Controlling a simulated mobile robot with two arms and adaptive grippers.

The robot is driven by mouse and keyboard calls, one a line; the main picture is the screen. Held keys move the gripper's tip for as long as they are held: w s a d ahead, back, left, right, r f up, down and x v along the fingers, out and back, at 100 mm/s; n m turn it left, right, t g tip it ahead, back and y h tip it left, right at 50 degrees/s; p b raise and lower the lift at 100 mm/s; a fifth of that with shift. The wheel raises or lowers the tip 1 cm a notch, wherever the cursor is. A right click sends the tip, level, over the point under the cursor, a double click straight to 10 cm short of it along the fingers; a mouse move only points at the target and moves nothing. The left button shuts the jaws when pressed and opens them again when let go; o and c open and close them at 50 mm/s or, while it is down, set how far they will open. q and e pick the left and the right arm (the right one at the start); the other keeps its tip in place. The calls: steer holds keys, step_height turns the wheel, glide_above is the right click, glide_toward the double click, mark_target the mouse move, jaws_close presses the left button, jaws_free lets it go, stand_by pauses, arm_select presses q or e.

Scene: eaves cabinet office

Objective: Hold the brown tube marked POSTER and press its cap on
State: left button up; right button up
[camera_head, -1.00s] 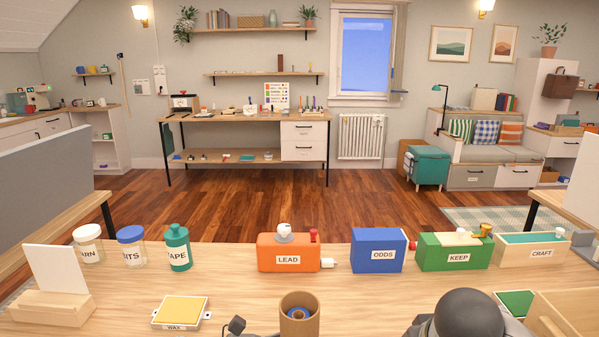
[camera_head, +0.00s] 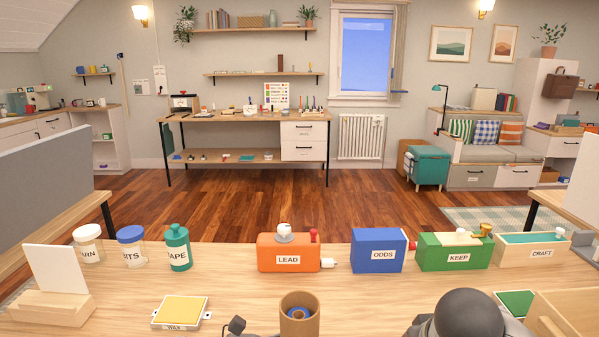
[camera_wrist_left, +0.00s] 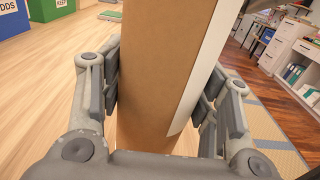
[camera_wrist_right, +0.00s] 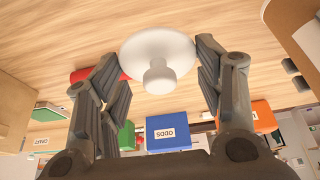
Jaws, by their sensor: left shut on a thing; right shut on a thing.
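The brown tube (camera_head: 300,326) stands at the front middle of the table in the head view, its open end up, with something blue inside. In the left wrist view the tube (camera_wrist_left: 155,75) is between the fingers of my left gripper (camera_wrist_left: 160,105), which is shut on it. A white label edge shows on its side; no lettering is visible. In the right wrist view my right gripper (camera_wrist_right: 160,75) is shut on a round white cap (camera_wrist_right: 157,45) with a small knob. The cap is apart from the tube in view. The right gripper's fingers are hidden in the head view.
Behind the tube stand an orange LEAD box (camera_head: 270,252), a blue ODDS box (camera_head: 378,240), a green KEEP box (camera_head: 450,250) and a CRAFT box (camera_head: 530,250). Jars (camera_head: 131,248) and a yellow WAX pad (camera_head: 180,310) are left. A wooden box (camera_head: 565,315) is right.

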stand_by(0.7)
steer(key=w+a+r+n+y, duration=0.1)
steer(key=w+a+r+n, duration=0.2)
steer(key=w+a+r, duration=0.9)
steer(key=s+a+r+n+y, duration=0.1)
steer(key=s+a+r+n, duration=0.3)
steer(key=s+a+r, duration=0.5)
steer(key=shift+g+y, duration=0.3)
steer(key=shift+w+d+f, duration=0.15)
steer(key=shift+d+f, duration=0.2)
steer(key=shift+f, duration=0.6)
steer(key=shift+w+d+f, duration=0.2)
steer(key=shift+d+f, duration=0.1)
steer(key=shift+f, duration=0.65)
steer(key=shift+w+d+f, duration=0.15)
steer(key=shift+d+f, duration=0.2)
steer(key=shift+f, duration=0.6)
steer(key=shift+f, duration=0.2)
steer(key=o, duration=0.8)
